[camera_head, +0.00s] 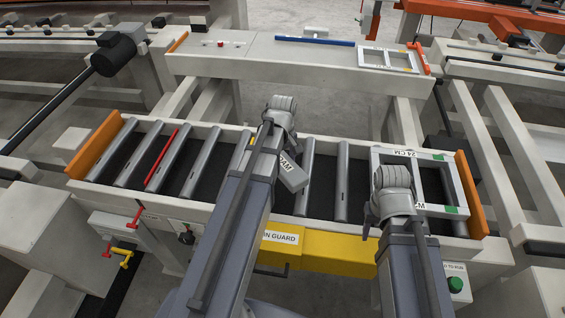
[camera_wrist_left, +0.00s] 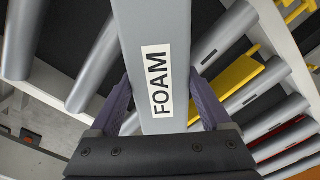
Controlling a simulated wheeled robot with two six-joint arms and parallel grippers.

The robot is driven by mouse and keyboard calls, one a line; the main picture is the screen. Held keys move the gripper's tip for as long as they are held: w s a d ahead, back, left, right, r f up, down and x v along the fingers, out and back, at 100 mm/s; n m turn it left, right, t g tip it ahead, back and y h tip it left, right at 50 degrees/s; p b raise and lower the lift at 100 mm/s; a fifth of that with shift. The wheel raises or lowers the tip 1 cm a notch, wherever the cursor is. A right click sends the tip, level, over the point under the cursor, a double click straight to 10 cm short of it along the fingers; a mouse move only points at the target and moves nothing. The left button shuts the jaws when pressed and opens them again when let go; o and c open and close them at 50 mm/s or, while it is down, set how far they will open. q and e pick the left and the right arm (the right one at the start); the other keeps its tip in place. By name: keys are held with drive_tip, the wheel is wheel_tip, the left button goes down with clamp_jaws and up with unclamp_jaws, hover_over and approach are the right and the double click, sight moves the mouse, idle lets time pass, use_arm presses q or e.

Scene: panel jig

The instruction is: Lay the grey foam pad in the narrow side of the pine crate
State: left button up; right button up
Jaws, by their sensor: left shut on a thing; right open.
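A grey block labelled FOAM (camera_head: 291,176) is held in my left gripper (camera_wrist_left: 160,112). Its label and the two fingers at its sides show in the left wrist view. In the head view the block hangs over the roller conveyor, and my left arm hides part of it. No pine-coloured crate shows. A pale grey frame (camera_head: 464,190) with a divider and a 24 CM label lies at the conveyor's right end, right of the block. My right gripper (camera_head: 391,205) is open in front of the frame's left part, hiding some of it; its fingertips are hard to make out.
The roller conveyor (camera_head: 190,165) has orange end plates (camera_head: 94,147) and one red rod (camera_head: 161,160). A yellow guard (camera_head: 325,248) runs along its front. A rear bench (camera_head: 255,58) carries a second pale frame (camera_head: 388,58) and a blue bar (camera_head: 315,41).

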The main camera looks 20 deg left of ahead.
sight(282, 161)
use_arm(q)
wheel_tip(282, 161, up, 7)
drive_tip(key=p, duration=0.6)
drive_tip(key=shift+r, duration=0.2)
drive_tip(key=shift+a, duration=0.1)
